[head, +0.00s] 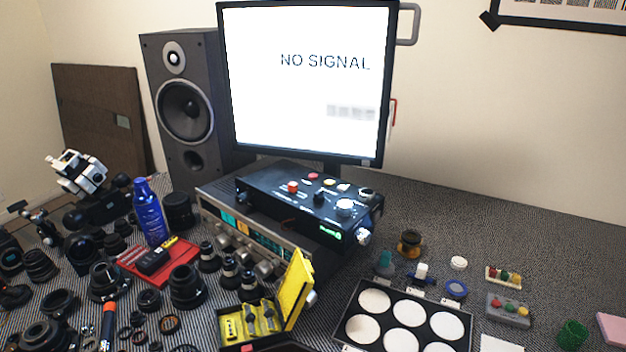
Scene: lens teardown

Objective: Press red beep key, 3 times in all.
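A black control box (270,196) sits on top of a silver instrument in the middle of the desk. Labels are too small to read, so I cannot tell which key is marked beep. Nothing touches the keys. Neither of my grippers can be made out in the head view.
A monitor (305,110) reading "NO SIGNAL" stands behind the box, with a speaker (185,105) to its left. Lenses crowd the left side, near a blue bottle (149,215). An open yellow case (295,290) stands in front. A tray with white discs (400,345) lies front right.

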